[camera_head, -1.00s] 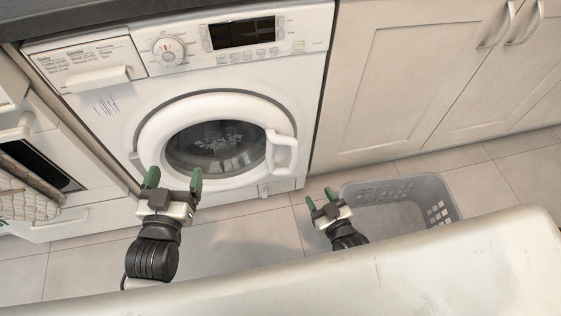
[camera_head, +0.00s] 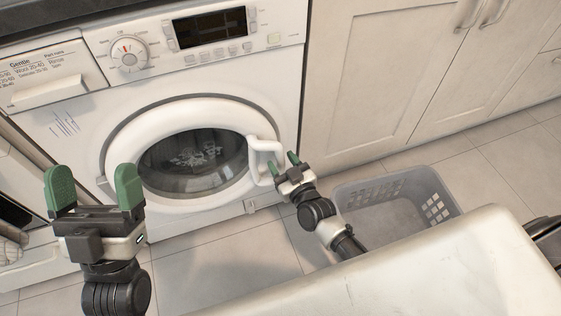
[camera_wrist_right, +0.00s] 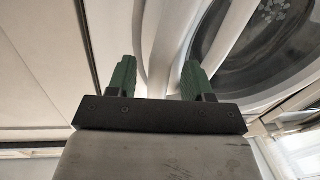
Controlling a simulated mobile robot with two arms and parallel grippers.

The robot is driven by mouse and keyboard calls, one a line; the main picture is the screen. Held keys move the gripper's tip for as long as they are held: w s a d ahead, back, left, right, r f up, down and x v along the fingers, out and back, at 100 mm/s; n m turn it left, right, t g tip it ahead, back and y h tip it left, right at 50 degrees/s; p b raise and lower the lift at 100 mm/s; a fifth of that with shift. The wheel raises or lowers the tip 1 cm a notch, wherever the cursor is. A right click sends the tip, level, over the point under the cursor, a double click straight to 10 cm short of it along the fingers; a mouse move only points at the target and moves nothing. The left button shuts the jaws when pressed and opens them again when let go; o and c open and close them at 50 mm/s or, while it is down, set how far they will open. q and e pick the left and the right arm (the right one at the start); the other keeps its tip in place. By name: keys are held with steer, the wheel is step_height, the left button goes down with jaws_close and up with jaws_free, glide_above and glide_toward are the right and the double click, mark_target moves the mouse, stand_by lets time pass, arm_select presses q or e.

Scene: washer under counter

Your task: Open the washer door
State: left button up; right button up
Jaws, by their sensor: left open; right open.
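The white washer (camera_head: 75,115) stands under the dark counter, with its round door (camera_head: 126,140) shut. The white door handle (camera_head: 266,160) is on the right side of the door ring. My right gripper (camera_head: 284,163) is open beside the handle's lower right part. In the right wrist view, its green fingers (camera_wrist_right: 157,78) are apart with a white curved part of the door (camera_wrist_right: 172,60) seen beyond and between them. I cannot tell whether they touch the handle. My left gripper (camera_head: 95,188) is open and empty, in front of the washer's lower left.
A grey laundry basket (camera_head: 385,190) stands on the tiled floor (camera_head: 235,255) right of my right gripper. Cream cabinets (camera_head: 375,70) stand right of the washer. A white surface (camera_head: 440,265) fills the lower right foreground.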

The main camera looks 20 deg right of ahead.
steer(key=shift+w+a, duration=0.1)
steer(key=shift+w, duration=0.55)
steer(key=shift+c, duration=0.2)
jaws_close()
